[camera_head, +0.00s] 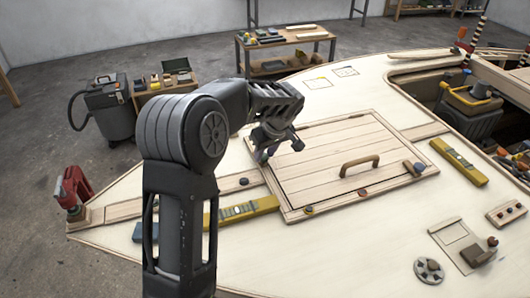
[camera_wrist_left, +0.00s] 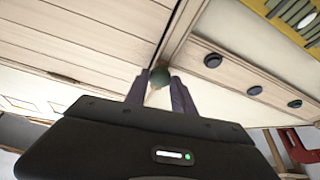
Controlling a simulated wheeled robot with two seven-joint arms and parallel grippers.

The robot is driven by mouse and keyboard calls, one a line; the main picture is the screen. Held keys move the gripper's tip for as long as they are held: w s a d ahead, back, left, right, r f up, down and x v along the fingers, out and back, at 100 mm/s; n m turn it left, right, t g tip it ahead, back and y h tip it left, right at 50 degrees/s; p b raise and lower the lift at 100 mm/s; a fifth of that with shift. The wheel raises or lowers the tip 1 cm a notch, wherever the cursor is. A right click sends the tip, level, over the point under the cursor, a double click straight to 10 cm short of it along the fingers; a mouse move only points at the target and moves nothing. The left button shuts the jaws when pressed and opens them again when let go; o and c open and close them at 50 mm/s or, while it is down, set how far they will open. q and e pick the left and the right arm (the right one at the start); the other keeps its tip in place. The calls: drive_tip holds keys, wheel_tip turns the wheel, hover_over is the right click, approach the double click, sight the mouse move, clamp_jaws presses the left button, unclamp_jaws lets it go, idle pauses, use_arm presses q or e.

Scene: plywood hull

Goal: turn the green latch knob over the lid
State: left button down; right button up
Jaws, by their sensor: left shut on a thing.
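The plank lid (camera_head: 335,155) lies on the pale plywood deck and has a wooden handle (camera_head: 360,164). The green latch knob (camera_wrist_left: 159,76) is at the lid's edge, between the fingertips of my left gripper (camera_wrist_left: 157,88) in the left wrist view. In the head view my left gripper (camera_head: 270,150) reaches down to the lid's far left corner and largely hides the knob. It is shut on the knob. How far the latch is turned cannot be made out. My right gripper is not in view.
More knobs, yellowish (camera_head: 309,210), orange (camera_head: 363,193) and blue (camera_head: 419,168), line the lid's near and right edges. A yellow level (camera_head: 459,162) lies to the right. A red clamp (camera_head: 72,190) grips the deck's left end. An open hatch (camera_head: 430,78) is at the upper right.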

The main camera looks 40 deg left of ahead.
use_arm(q)
drive_tip(key=shift+m, duration=0.3)
drive_tip(key=m+t+b, duration=0.1)
drive_tip(key=m, duration=0.1)
drive_tip(key=shift+s+a+m+h+b, duration=0.1)
drive_tip(key=shift+m+h+b, duration=0.2)
drive_tip(key=shift+b, duration=0.1)
drive_tip(key=shift+s+a+m+t+h, duration=0.1)
drive_tip(key=shift+m+t+h, duration=0.3)
drive_tip(key=shift+m, duration=0.8)
drive_tip(key=m, duration=0.2)
drive_tip(key=m+h, duration=0.1)
drive_tip(key=shift+a+m+t, duration=0.2)
drive_tip(key=shift+m+t, duration=0.2)
drive_tip(key=m+h, duration=0.1)
drive_tip(key=m, duration=0.1)
drive_tip(key=shift+a+m, duration=0.1)
drive_tip(key=shift+m, duration=0.2)
drive_tip(key=m+h, duration=0.1)
drive_tip(key=m, duration=0.1)
drive_tip(key=m+h, duration=0.1)
drive_tip(key=m, duration=0.1)
drive_tip(key=shift+a+m, duration=0.2)
drive_tip(key=shift+m, duration=0.1)
drive_tip(key=shift+a+m+g+h, duration=0.1)
drive_tip(key=shift+m+g+h, duration=0.35)
drive_tip(key=shift+m, duration=1.15)
drive_tip(key=c, duration=1.1)
unclamp_jaws()
drive_tip(key=shift+h, duration=0.25)
